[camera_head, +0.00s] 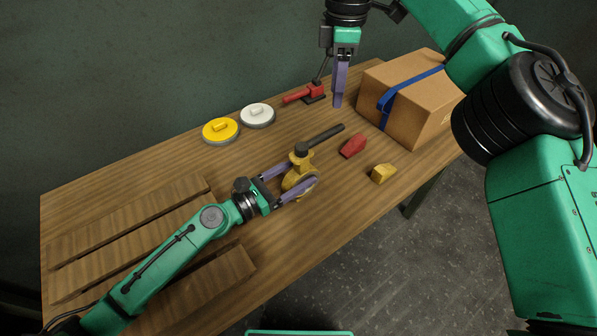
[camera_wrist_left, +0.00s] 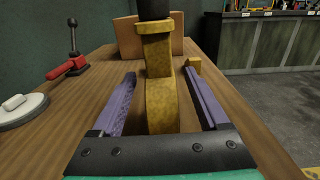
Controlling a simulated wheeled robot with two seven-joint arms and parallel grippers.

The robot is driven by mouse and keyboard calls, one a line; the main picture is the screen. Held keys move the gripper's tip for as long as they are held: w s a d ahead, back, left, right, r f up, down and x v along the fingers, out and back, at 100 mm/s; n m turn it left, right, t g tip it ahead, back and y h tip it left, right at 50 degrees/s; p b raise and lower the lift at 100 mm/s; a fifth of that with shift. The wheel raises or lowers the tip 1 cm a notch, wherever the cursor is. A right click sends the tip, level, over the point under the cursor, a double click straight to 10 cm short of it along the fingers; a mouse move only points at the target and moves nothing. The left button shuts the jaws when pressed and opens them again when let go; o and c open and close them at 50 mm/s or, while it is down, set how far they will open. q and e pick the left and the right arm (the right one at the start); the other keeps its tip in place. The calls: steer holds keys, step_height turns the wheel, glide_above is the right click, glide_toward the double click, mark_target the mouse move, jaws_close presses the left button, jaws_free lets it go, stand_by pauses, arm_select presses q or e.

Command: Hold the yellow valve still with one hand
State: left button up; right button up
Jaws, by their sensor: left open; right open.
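The yellow valve (camera_head: 299,172) stands upright near the middle of the wooden table, with a black handle (camera_head: 324,137) on top pointing up and right. My left gripper (camera_head: 290,179) is open, its two purple fingers on either side of the valve body. In the left wrist view the valve (camera_wrist_left: 160,90) rises between the open fingers (camera_wrist_left: 160,95), with a visible gap to each finger. My right gripper (camera_head: 338,86) hangs over the back of the table beside the cardboard box, its fingers pointing down and seen edge-on. Nothing shows in it.
A red block (camera_head: 352,146) and a yellow block (camera_head: 383,173) lie right of the valve. A strapped cardboard box (camera_head: 425,115) stands at the right end. Yellow (camera_head: 221,129) and white (camera_head: 257,114) discs and a red lever tool (camera_head: 304,94) lie behind. Wooden slats (camera_head: 130,225) lie at the left.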

arm_select(q)
steer(key=shift+w+d, duration=0.3)
steer(key=shift+d, duration=0.05)
steer(key=shift+c, duration=0.3)
jaws_close()
stand_by(1.8)
